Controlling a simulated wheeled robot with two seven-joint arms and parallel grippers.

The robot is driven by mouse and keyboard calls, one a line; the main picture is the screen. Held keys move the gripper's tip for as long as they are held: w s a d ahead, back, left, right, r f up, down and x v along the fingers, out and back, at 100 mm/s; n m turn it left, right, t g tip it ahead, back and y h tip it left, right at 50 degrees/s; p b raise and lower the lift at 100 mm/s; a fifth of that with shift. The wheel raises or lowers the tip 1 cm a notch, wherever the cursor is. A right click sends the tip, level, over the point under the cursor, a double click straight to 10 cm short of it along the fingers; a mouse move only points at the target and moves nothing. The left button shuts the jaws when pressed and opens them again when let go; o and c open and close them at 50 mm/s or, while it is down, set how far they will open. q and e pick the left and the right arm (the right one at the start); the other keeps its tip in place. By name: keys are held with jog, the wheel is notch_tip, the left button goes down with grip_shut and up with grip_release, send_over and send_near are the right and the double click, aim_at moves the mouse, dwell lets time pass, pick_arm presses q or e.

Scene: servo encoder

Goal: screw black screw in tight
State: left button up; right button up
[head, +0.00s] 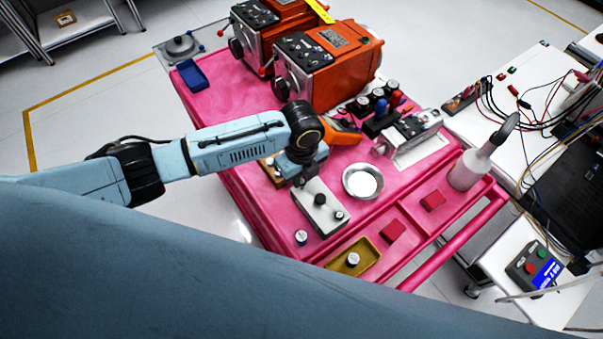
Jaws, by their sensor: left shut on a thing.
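A light grey box-shaped unit (312,216) lies on the pink cart top, with a black round knob or screw head (320,200) on its upper face and a small silver-topped knob (339,215) near its right end. My left gripper (298,181) points down at the far-left end of this unit. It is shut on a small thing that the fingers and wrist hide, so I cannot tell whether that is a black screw. My right gripper is out of view.
The pink cart (235,95) also carries two orange machines (338,75), a round silver dish (363,181), a mustard tray (350,260), red blocks (393,230) and a white bottle (466,171). A wired white bench stands right. A blue-grey surface covers the lower left.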

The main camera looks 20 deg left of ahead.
pick_arm(q)
jog(key=shift+f+b, duration=0.5)
jog(key=shift+f, duration=0.45)
jog(key=shift+o, duration=1.4)
grip_shut()
jog(key=m, duration=0.5)
jog(key=shift+m, duration=0.3)
jog(key=m, duration=1.2)
jog(key=shift+f+m, duration=0.1)
jog(key=shift+m, duration=0.2)
jog(key=shift+o, duration=1.2)
grip_release()
